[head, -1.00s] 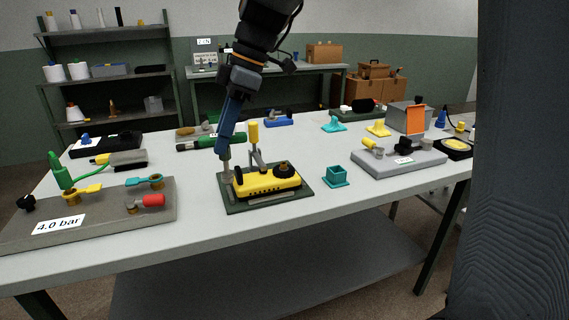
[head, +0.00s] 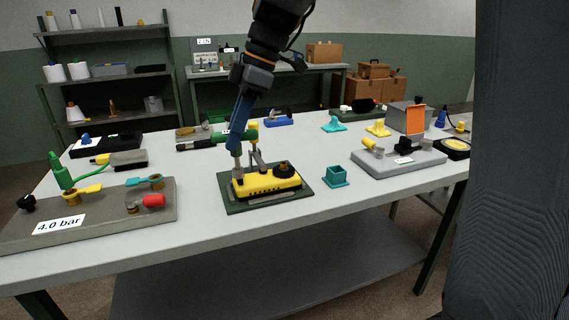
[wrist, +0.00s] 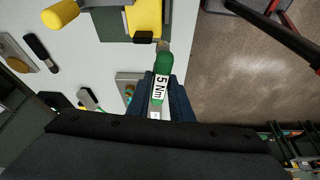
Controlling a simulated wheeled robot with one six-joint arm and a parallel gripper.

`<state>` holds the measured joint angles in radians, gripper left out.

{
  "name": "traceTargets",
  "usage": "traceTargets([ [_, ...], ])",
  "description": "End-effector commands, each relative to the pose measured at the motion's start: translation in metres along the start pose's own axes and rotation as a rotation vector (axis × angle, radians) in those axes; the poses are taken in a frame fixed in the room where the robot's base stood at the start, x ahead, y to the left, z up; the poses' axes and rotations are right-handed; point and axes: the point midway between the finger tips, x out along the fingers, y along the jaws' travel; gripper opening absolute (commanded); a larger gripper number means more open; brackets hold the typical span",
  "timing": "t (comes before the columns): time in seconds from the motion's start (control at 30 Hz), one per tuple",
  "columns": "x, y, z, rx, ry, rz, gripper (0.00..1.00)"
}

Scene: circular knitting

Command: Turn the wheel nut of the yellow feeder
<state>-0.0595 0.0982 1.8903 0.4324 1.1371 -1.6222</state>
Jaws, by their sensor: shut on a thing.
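The yellow feeder (head: 265,183) sits on a dark green plate (head: 240,207) at the middle of the table. The feeder also shows at the top of the wrist view (wrist: 146,18). My gripper (head: 238,148) is shut on a green-handled driver labelled 5 Nm (wrist: 162,84). The driver's grey shaft (head: 238,168) points down at the feeder's left end. I cannot tell whether its tip touches. The wheel nut is not clearly visible at the driver's tip.
A lever with a yellow handle (wrist: 60,14) stands behind the feeder. A teal square cup (head: 336,177) is at its right, a grey fixture (head: 400,163) further right. A 4.0 bar board (head: 110,220) lies left. Bare table separates them.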

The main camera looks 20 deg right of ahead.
Motion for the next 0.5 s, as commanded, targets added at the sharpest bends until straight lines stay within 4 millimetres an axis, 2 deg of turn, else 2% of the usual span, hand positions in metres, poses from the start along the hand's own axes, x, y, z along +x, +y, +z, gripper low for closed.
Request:
traceTargets([
  [0.5,-0.005,0.006,0.012,0.022,0.000,0.009,0.00],
])
